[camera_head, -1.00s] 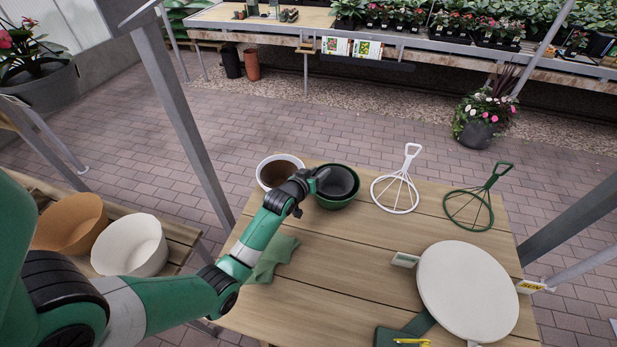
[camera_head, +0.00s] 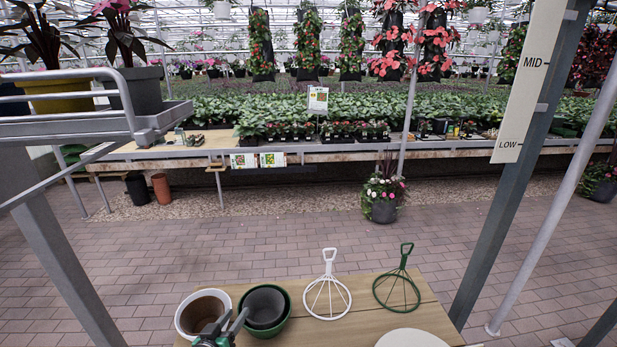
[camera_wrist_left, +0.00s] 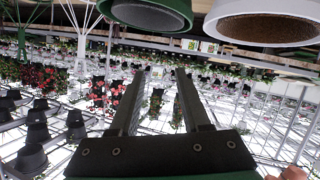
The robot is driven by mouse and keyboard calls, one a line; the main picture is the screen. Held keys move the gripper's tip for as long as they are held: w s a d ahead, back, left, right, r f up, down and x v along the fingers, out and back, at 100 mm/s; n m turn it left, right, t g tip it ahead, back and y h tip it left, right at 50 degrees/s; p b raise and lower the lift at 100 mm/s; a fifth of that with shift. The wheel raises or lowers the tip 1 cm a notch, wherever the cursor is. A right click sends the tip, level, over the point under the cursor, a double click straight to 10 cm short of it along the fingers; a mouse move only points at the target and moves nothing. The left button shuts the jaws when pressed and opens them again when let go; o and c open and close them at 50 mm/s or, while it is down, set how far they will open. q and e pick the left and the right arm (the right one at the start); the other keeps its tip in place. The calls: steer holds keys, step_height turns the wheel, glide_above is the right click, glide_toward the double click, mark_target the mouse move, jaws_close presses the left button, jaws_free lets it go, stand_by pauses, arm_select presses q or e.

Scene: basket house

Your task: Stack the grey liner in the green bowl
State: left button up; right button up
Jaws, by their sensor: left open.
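The green bowl (camera_head: 286,323) stands on the table's left part. The dark grey liner (camera_head: 265,303) sits inside it, its rim a little above or level with the bowl's rim on the left; I cannot tell how deep it is seated. My left gripper (camera_head: 230,320) is open and empty, just in front of the gap between the green bowl and a white pot. In the left wrist view my two fingers (camera_wrist_left: 160,75) stand apart with nothing between them. The green bowl (camera_wrist_left: 150,12) shows there at the top edge, cut off. My right gripper is out of view.
The white pot (camera_head: 186,319) with a brown inside stands close left of the green bowl. A white wire frame (camera_head: 327,295) and a green wire frame (camera_head: 398,288) lie to the right. A round pale disc (camera_head: 411,338) is at the bottom edge.

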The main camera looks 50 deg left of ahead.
arm_select(q)
steer(key=w+d+r+m+t+h, duration=0.1)
steer(key=w+d+r+m+t, duration=0.25)
steer(key=r, duration=0.65)
steer(key=w+d+r+t+h, duration=0.1)
steer(key=w+d+r+t, duration=0.25)
steer(key=d+r, duration=0.45)
steer(key=w+d+r+m+t+h, duration=0.1)
steer(key=w+d+r+m+t, duration=0.2)
steer(key=r, duration=1)
steer(key=s+d+r+m+t+h, duration=0.2)
steer(key=s+d+r+t+h, duration=0.1)
steer(key=d+r, duration=0.5)
steer(key=s+d+r+m+t+h, duration=0.3)
steer(key=d+r, duration=0.5)
steer(key=r, duration=0.7)
steer(key=s+h, duration=0.1)
steer(key=s, duration=0.1)
steer(key=shift+s+d+r, duration=0.2)
steer(key=shift+s+d, duration=0.15)
steer(key=shift+s, duration=0.05)
